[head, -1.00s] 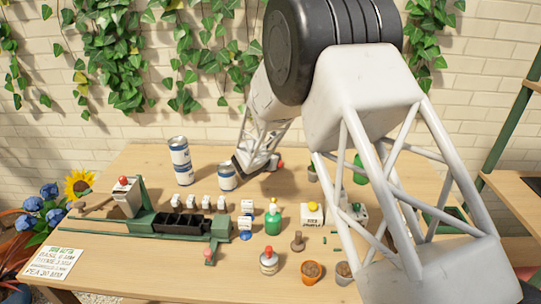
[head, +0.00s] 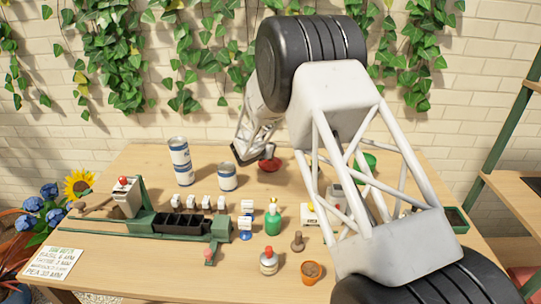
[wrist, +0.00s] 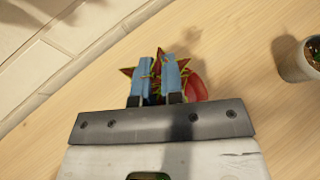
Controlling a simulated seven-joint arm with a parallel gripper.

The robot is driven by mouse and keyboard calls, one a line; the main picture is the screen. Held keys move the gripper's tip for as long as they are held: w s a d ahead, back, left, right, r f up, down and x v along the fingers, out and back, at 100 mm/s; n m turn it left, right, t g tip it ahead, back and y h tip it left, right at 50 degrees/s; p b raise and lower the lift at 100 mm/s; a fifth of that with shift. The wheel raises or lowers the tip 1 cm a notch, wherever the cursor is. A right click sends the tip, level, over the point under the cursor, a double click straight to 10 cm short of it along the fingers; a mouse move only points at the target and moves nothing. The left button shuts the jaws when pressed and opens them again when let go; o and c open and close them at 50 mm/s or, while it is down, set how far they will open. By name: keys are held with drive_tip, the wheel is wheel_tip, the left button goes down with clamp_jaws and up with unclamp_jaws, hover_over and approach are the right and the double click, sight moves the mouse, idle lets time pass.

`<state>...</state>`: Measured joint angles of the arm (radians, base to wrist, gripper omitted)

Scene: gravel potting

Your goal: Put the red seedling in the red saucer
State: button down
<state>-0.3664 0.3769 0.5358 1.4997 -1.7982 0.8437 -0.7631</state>
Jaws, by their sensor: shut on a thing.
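In the wrist view, my gripper (wrist: 160,66) has its blue fingers closed on the red seedling (wrist: 127,72), whose pointed red leaves with yellowish edges stick out around the fingertips. The red saucer (wrist: 198,90) shows as a rounded red patch just right of the fingers, partly hidden by them. In the head view, my gripper (head: 262,153) is at the back of the table, over or beside the red saucer (head: 269,166). I cannot tell whether the seedling touches the saucer, as its lower part is hidden.
Blue-and-white cans (head: 227,177) stand to the left of the saucer. A green bottle (head: 273,219) and a terracotta pot (head: 311,271) stand nearer the front. Another pot (wrist: 302,60) is at the right in the wrist view, with bare wood between.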

drive_tip(key=shift+f, duration=1.75)
drive_tip(key=shift+f, duration=0.1)
drive_tip(key=c, duration=1.2)
unclamp_jaws()
drive_tip(key=shift+c, duration=0.2)
drive_tip(key=shift+v, duration=0.8)
drive_tip(key=v, duration=1)
drive_tip(key=shift+s, duration=0.2)
